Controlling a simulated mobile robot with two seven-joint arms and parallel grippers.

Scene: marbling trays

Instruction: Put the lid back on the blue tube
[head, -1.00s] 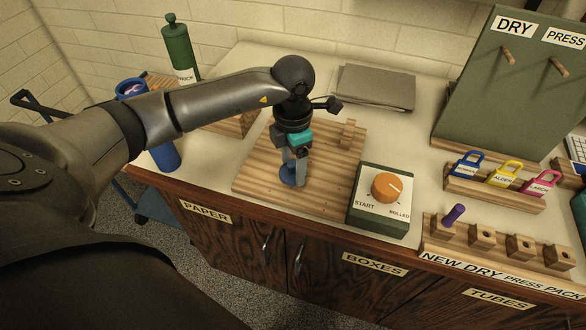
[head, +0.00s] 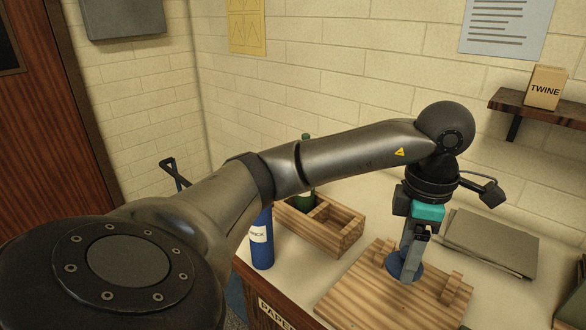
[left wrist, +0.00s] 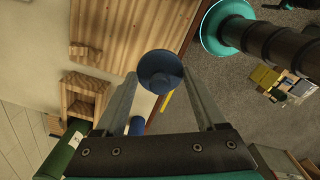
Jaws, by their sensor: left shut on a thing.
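My left gripper (head: 411,258) points down and is shut on the blue lid (head: 404,270), a round disc with a knob. The lid shows between the fingers in the left wrist view (left wrist: 160,72). In the head view it appears over the slatted wooden board (head: 345,298); its exact height is hard to tell. The blue tube (head: 262,245) stands upright to the left, behind my left arm, which hides its top. A blue shape in the left wrist view (left wrist: 137,126), partly covered by the gripper, looks like the tube. My right gripper is out of view.
A wooden rack (head: 345,240) with a green bottle (head: 306,198) stands beside the tube. Grey folders (head: 490,245) lie right of the gripper. A shelf (head: 520,105) with a twine box (head: 545,88) is on the wall. Some counter between rack and board is bare.

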